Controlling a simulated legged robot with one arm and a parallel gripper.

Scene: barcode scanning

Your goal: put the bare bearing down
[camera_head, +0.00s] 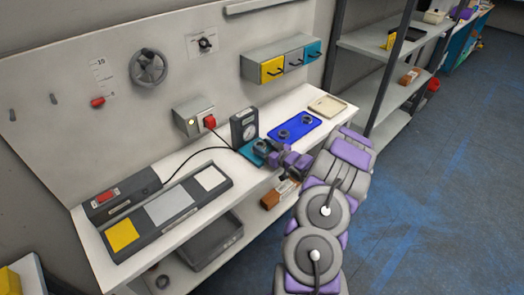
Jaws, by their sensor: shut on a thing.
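My gripper (270,153) is at the end of my purple and grey arm, over the teal plate (248,155) in front of the grey dial unit on the bench. It is shut on a small dark round part, the bare bearing (260,146), at its tips. The fingers are small and partly hidden by the wrist. I cannot tell whether the bearing touches the plate. A blue tray (301,132) lies just to the right, with dark round parts on it (284,134) (308,120).
The dial unit (244,126) stands close behind my gripper. A long dark holder with yellow (122,235), grey (170,205) and white (210,178) pads lies at left. A black cable crosses the bench. A beige tray (327,106) sits at the far right end.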

